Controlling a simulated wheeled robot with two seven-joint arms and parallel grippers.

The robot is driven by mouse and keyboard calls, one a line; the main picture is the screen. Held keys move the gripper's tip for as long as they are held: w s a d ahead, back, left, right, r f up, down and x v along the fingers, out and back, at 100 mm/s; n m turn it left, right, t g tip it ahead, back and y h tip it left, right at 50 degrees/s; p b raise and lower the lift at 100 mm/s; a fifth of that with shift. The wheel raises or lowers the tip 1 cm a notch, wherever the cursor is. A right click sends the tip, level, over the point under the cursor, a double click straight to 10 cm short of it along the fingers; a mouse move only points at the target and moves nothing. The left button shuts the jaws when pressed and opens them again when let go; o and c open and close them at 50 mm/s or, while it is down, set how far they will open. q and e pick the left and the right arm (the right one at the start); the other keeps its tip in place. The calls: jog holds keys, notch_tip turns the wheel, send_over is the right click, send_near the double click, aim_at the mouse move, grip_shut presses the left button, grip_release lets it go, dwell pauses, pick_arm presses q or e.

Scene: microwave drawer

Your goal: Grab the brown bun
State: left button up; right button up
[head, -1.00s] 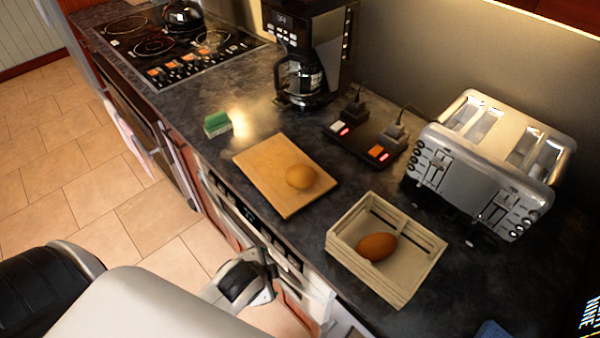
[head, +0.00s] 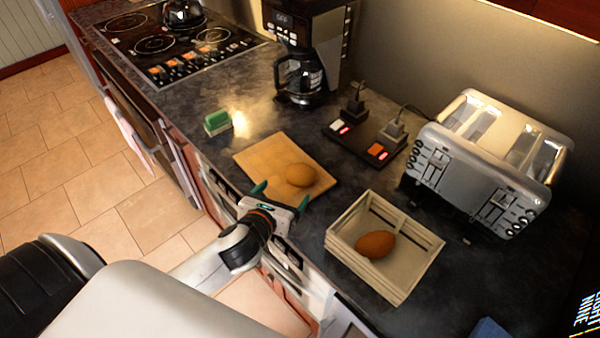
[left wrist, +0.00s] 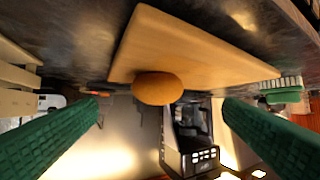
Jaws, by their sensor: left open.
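A light golden-brown bun (head: 300,175) lies on the wooden cutting board (head: 262,157). A darker reddish-brown bun (head: 375,245) lies in the pale wooden crate (head: 418,277). My left gripper (head: 281,195) is open and empty at the board's near edge, its green fingers pointing towards the golden bun and short of it. In the left wrist view the golden bun (left wrist: 157,88) is centred in the gap between the green fingers (left wrist: 162,106), with the board (left wrist: 190,52) behind it. The darker bun cannot be made out there. My right gripper is not in view.
A coffee maker (head: 305,60), a power strip (head: 365,140) and a toaster (head: 485,165) stand behind. The stove (head: 165,45) is at the far left.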

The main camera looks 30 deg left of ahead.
aim_at(297, 179)
pick_arm(q)
jog(key=x, duration=0.4)
jog(key=shift+w+p, duration=0.15)
jog(key=shift+p, duration=0.15)
jog(key=shift+w, duration=0.3)
jog(key=shift+p+x, duration=0.75)
jog(key=shift+x, duration=1.55)
jog(key=shift+s+d, duration=0.1)
jog(key=c, duration=1.1)
